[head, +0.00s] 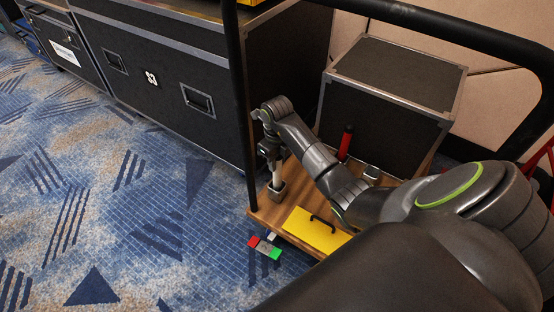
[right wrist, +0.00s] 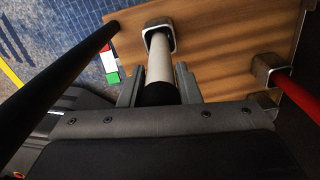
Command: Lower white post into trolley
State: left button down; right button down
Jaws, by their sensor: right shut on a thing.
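The white post (head: 273,172) is upright below my right gripper (head: 268,150), which is shut on its dark upper part. The post also shows in the right wrist view (right wrist: 160,67), between the two fingers (right wrist: 159,88). Its lower end is at a square grey socket (head: 278,191) on the wooden trolley deck (head: 263,213). In the right wrist view the end overlaps the mouth of this socket (right wrist: 152,43); how deep it sits cannot be told. My left gripper is in neither view.
A red post (head: 346,141) stands in another socket (right wrist: 266,66). A yellow case (head: 312,231) lies on the deck. The trolley's black handle frame (head: 241,110) rises close left of my gripper. Black flight cases (head: 160,75) stand behind. A red, white and green piece (head: 265,247) lies near the deck edge.

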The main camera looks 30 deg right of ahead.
jog(key=shift+f+b, duration=0.35)
jog(key=shift+f, duration=0.1)
dwell(0.5)
jog(key=c, duration=0.5)
grip_release()
